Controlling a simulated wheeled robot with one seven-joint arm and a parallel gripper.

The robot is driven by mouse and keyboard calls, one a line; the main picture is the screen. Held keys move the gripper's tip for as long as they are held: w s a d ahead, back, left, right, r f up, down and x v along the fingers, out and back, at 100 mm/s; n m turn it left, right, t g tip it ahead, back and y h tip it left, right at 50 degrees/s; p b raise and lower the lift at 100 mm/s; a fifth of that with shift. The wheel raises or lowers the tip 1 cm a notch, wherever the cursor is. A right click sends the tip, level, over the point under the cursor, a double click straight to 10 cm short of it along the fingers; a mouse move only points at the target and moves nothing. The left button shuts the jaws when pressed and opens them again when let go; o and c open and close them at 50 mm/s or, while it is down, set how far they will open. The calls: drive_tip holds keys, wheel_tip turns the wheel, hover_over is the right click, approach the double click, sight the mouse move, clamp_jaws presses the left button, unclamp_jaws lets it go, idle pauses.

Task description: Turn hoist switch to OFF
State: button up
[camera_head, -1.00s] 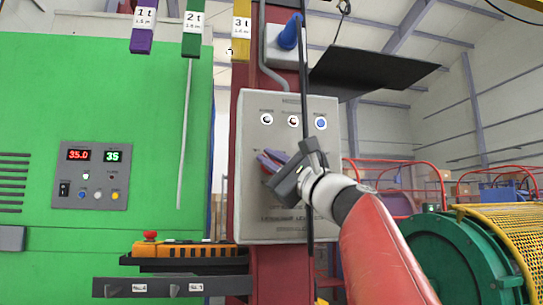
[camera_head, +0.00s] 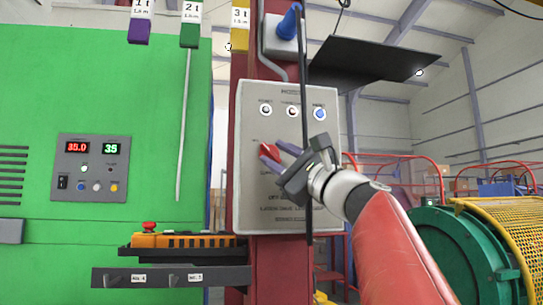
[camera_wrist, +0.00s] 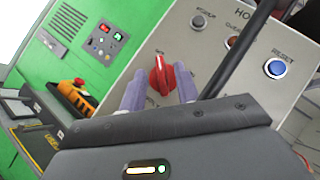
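The hoist switch is a red rotary knob (camera_wrist: 162,78) on a grey control panel (camera_head: 245,205). In the wrist view the knob sits between the two purple fingertips of my gripper (camera_wrist: 158,92), with its long handle close to upright in the picture. Gaps show on both sides, so the fingers are open and not seen touching it. In the head view my gripper (camera_head: 275,155) is at the panel, and the red knob (camera_head: 268,148) is partly hidden by the fingers. Labels around the knob are partly covered and too small to read.
Above the knob are indicator lights and a blue reset button (camera_head: 320,113). A black cable (camera_head: 305,75) hangs down in front of the panel, close to my gripper. An orange pendant (camera_head: 185,241) with a red button lies on a shelf at lower left.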

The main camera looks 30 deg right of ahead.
drive_tip(key=b+v, duration=0.1)
drive_tip(key=v, duration=0.4)
drive_tip(key=shift+s, duration=0.15)
drive_tip(key=a+f+n+g+h, duration=0.1)
drive_tip(key=a+f+n+g, duration=0.3)
drive_tip(key=f, duration=0.6)
drive_tip(key=a+f+n+g, duration=0.25)
drive_tip(key=a+f, duration=0.35)
drive_tip(key=f, duration=0.5)
drive_tip(key=a+f+n+g+h, duration=0.1)
drive_tip(key=a+f+n+g, duration=0.3)
drive_tip(key=f, duration=0.6)
drive_tip(key=s+a+f+n+g+h, duration=0.1)
drive_tip(key=s+f+n+g+h, duration=0.2)
drive_tip(key=f, duration=0.9)
drive_tip(key=s+f+n+g+h, duration=0.2)
drive_tip(key=s+f+n, duration=0.5)
drive_tip(key=s+f, duration=0.4)
drive_tip(key=shift+a+f+g+h, duration=0.35)
drive_tip(key=shift+f+g+h, duration=0.05)
drive_tip(key=shift+f+g, duration=0.35)
drive_tip(key=shift+n, duration=0.25)
